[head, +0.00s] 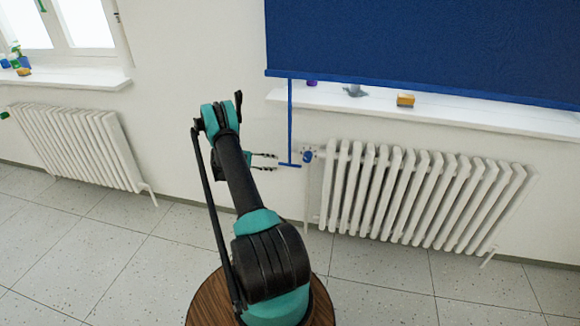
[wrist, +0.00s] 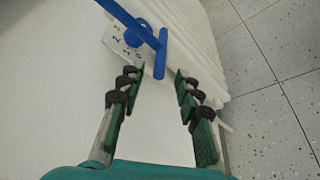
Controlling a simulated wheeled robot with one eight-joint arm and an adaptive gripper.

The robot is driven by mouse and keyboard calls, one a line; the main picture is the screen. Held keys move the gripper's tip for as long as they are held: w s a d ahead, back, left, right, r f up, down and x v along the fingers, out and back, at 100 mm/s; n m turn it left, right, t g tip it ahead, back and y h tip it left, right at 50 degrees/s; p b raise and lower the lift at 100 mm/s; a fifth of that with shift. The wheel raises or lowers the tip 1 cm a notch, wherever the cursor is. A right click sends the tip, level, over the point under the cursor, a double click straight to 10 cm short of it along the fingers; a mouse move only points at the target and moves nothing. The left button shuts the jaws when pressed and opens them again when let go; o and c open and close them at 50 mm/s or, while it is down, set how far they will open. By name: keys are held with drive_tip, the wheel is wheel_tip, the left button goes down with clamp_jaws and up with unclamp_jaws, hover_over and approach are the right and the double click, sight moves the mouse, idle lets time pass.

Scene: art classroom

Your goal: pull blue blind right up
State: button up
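The blue blind (head: 420,45) hangs over the window at the upper right in the head view, its bottom edge just above the sill. A thin blue pull cord (head: 290,115) hangs from its left end, with a short blue crossbar handle (head: 289,165) at the bottom. My gripper (head: 277,162) is just left of the handle. In the wrist view, my gripper (wrist: 160,80) has its fingers spread apart with nothing between them. The blue handle (wrist: 161,53) shows just beyond the fingertips.
A white radiator (head: 420,195) stands under the blind, with a blue valve knob (head: 308,156) close to the handle. The windowsill (head: 470,115) holds small items, including an orange block (head: 405,100). Another radiator (head: 80,145) is at left. The tiled floor (head: 390,290) is clear.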

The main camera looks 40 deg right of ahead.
sight(290, 165)
drive_tip(key=x, duration=0.9)
clamp_jaws()
idle(0.5)
